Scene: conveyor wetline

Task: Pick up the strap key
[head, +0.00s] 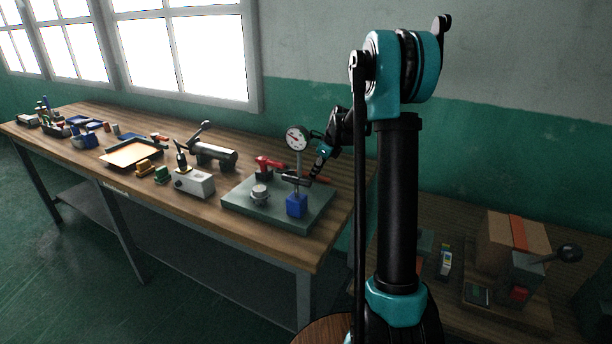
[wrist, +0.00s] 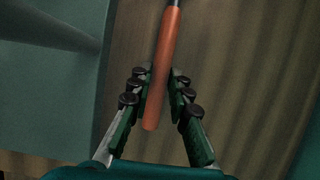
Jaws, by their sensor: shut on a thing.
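A tool with a smooth orange handle and a dark shaft, which I take to be the strap key (wrist: 166,60), runs lengthwise between my fingers in the wrist view. Its far end is cut off at the top, so its head does not show there. My gripper (wrist: 159,75) is shut on the handle, with a dark-padded finger on each side. In the head view my gripper (head: 318,166) is low at the bench's right end, behind the grey-green plate, with a bit of orange handle beside it. I cannot tell if the tool touches the wood.
The grey-green plate (head: 236,208) carries a dial gauge (head: 298,139), a blue block (head: 297,206) and a red clamp (head: 268,165) close to my gripper. The wooden bench (head: 262,238) holds many items to the left. A cardboard box (head: 498,241) stands at the right.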

